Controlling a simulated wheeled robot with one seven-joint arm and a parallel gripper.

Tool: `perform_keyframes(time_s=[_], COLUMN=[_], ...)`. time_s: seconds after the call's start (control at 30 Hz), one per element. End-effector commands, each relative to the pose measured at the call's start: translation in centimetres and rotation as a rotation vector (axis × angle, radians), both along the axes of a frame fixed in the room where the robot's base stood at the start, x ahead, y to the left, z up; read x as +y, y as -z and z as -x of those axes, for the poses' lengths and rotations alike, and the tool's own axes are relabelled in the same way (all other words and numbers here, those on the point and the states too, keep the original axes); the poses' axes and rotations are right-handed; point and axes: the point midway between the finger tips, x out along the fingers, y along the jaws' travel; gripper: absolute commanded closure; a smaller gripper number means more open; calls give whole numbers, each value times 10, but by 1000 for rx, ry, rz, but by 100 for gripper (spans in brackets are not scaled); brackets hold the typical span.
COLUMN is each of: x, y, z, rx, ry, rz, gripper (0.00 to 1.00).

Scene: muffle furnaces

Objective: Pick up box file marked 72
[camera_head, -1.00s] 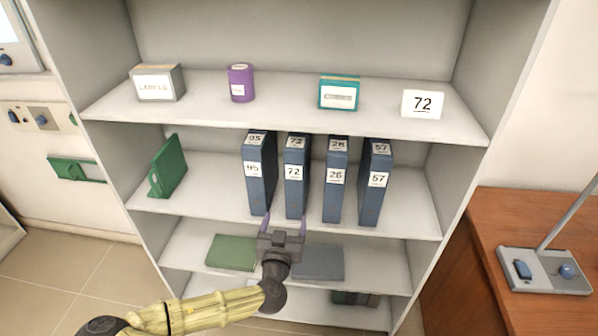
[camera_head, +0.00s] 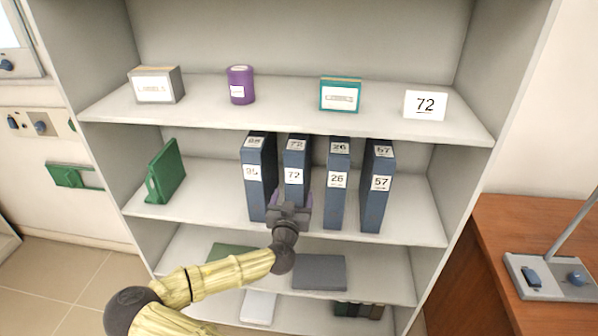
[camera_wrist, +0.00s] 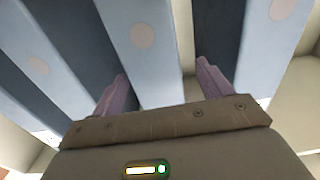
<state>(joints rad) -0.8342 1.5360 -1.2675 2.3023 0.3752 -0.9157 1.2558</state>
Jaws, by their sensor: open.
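The box file marked 72 (camera_head: 294,160) is a blue upright file on the second shelf, between the files marked 95 and 26. My gripper (camera_head: 290,200) is in front of its lower part and hides that part. In the wrist view my open gripper (camera_wrist: 160,90) has one purple finger on each side of a light blue file spine with a round spot (camera_wrist: 142,36), which appears to be file 72. I cannot tell whether the fingers touch it.
File 95 (camera_head: 253,185) stands close on the left, files 26 (camera_head: 336,195) and 57 (camera_head: 377,195) on the right.

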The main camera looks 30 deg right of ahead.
Motion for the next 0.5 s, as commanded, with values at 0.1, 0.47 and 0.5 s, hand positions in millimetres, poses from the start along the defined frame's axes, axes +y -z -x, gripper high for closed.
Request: perform_keyframes(time_s=[0.1, 0.47, 0.5], x=[0, -11, -15], y=[0, -3, -3], z=[-1, -11, -15], rx=[-1, 0, 1], ry=[0, 2, 1], rz=[-1, 2, 3], gripper=[22, 22, 22])
